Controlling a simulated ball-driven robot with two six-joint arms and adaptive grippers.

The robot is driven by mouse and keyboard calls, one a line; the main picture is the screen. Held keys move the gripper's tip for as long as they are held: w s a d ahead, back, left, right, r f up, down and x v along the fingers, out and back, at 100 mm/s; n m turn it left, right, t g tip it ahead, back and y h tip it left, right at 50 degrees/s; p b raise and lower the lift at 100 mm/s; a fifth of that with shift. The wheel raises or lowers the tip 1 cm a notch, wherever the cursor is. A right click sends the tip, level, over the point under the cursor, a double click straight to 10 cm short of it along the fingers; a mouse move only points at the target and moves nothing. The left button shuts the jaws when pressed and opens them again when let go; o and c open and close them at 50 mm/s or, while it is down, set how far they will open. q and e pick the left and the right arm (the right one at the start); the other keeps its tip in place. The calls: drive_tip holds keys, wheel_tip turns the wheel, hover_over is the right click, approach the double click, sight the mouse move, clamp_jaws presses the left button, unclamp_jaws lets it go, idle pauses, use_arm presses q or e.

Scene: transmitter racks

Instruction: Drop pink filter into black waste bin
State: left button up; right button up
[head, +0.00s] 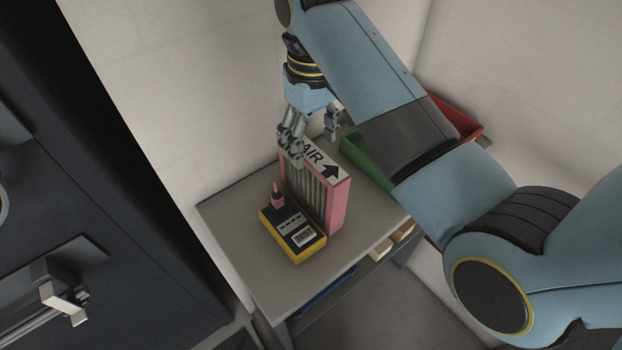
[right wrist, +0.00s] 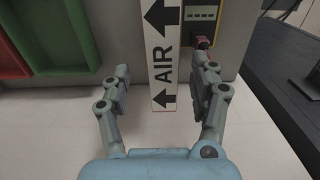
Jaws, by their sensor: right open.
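The pink filter (head: 338,207) stands upright on the grey table, with a white top edge marked AIR and black arrows. In the right wrist view its white labelled edge (right wrist: 163,60) runs between my fingers. My right gripper (head: 312,140) is open, above the far end of the filter; in the right wrist view its two fingers (right wrist: 163,88) are on either side of the filter's edge, with gaps showing. My left gripper is not in view. I see no black waste bin that I can make out in these views.
A yellow and black device (head: 293,236) with a pink knob lies close beside the filter on the table (head: 235,205). A green bin (head: 362,161) and a red bin (head: 470,128) are behind my right arm. A dark cabinet (head: 90,180) stands at left.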

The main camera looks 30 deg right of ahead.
sight(311, 169)
drive_tip(key=shift+f, duration=0.95)
drive_tip(key=shift+s+a+f+p, duration=0.15)
drive_tip(key=shift+f+p, duration=0.6)
drive_tip(key=shift+f, duration=1.9)
clamp_jaws()
drive_tip(key=shift+r, duration=0.2)
